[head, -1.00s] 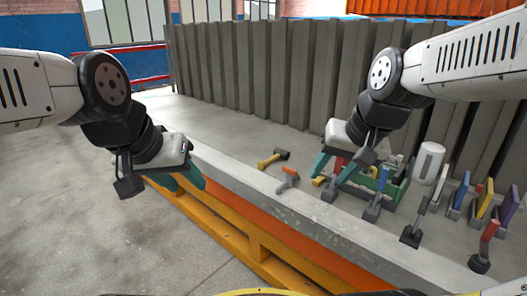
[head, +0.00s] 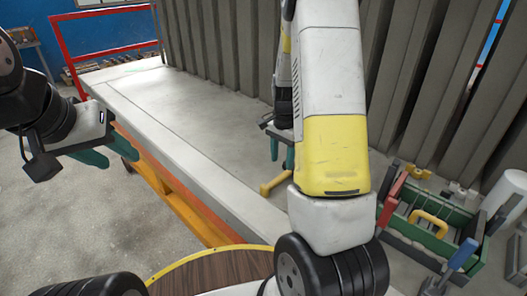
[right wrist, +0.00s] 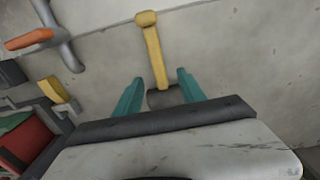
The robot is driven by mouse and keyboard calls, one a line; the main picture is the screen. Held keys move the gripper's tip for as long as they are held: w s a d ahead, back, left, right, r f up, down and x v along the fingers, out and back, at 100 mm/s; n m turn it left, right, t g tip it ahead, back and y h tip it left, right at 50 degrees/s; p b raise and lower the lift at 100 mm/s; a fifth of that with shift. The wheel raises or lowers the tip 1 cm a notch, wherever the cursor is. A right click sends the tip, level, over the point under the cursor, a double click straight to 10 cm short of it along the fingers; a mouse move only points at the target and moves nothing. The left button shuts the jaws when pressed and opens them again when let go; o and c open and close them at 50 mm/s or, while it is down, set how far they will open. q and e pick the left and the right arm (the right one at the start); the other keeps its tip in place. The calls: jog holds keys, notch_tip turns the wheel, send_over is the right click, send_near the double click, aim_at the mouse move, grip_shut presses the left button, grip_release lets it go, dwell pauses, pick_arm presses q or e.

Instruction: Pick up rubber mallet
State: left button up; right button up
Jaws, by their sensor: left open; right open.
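The rubber mallet, with a yellow handle (head: 275,183) and a dark head, lies on the concrete slab. In the right wrist view its handle (right wrist: 154,52) runs between my right fingers, its dark head (right wrist: 163,98) close to the palm and partly hidden. My right gripper (head: 282,155) is open over the mallet, and its teal fingers (right wrist: 160,76) stand either side of the mallet. I cannot tell whether they touch it. In the head view my own right arm hides the mallet head.
An orange-handled hammer (right wrist: 30,39) lies left of the mallet in the right wrist view. A green tool carrier (head: 408,226) with a yellow handle and a white cylinder (head: 508,190) stand at right. Grey ribbed panels (head: 225,60) line the back. The slab's left part is bare.

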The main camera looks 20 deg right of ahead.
aim_at(281, 176)
jog(key=shift+w+f, duration=0.1)
jog(key=shift+f, duration=0.35)
jog(key=f, duration=0.6)
jog(key=shift+s+f, duration=0.25)
jog(key=shift+f, duration=0.15)
jog(key=shift+c, duration=0.5)
grip_shut()
